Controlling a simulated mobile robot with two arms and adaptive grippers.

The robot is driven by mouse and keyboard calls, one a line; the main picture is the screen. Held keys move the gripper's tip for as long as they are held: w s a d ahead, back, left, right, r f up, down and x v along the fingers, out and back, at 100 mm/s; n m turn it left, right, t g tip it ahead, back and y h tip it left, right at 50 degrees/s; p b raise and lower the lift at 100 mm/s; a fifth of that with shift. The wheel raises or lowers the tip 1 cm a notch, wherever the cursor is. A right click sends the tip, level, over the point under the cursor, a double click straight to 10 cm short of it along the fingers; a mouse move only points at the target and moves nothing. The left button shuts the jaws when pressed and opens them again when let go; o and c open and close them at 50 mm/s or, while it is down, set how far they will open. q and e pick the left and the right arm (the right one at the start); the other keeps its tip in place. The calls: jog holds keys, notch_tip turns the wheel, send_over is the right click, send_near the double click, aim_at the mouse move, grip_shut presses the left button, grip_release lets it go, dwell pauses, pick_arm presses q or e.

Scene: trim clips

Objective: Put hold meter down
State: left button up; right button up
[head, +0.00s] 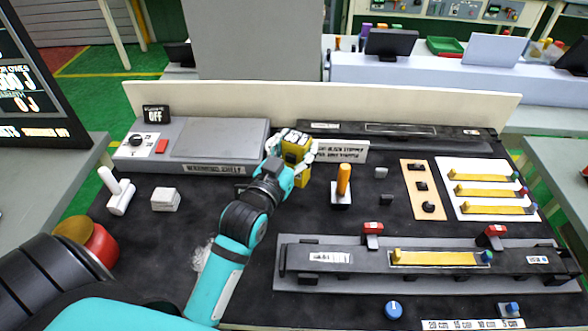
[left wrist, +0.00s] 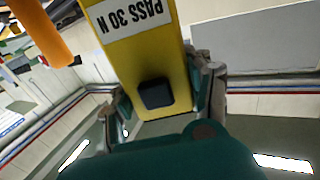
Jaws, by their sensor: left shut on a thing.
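The hold meter is a yellow block (head: 304,176) with a white, grey-marked upper part, at the back middle of the dark bench in the head view. My left gripper (head: 296,155) is shut on it, with one finger at each side. In the left wrist view the meter's yellow body (left wrist: 143,65) fills the middle, with a white label reading "PASS 30 N" and a black button. The left gripper's fingers (left wrist: 160,100) flank it there. The arm hides part of the meter in the head view, and I cannot tell whether its base touches the bench. My right gripper is out of view.
An orange-handled tool (head: 343,180) stands close on the right. A white sign (head: 341,151) is just behind. A grey measuring shelf unit (head: 218,140) lies left. A clip fixture (head: 430,262) takes up the front right.

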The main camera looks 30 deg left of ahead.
aim_at(296, 164)
pick_arm(q)
jog(key=shift+f, duration=0.95)
notch_tip(296, 164, down, 3)
jog(key=shift+a+f, duration=0.1)
jog(key=shift+f, duration=0.35)
jog(key=o, duration=1.2)
jog(key=shift+c, duration=0.2)
jog(key=o, duration=0.3)
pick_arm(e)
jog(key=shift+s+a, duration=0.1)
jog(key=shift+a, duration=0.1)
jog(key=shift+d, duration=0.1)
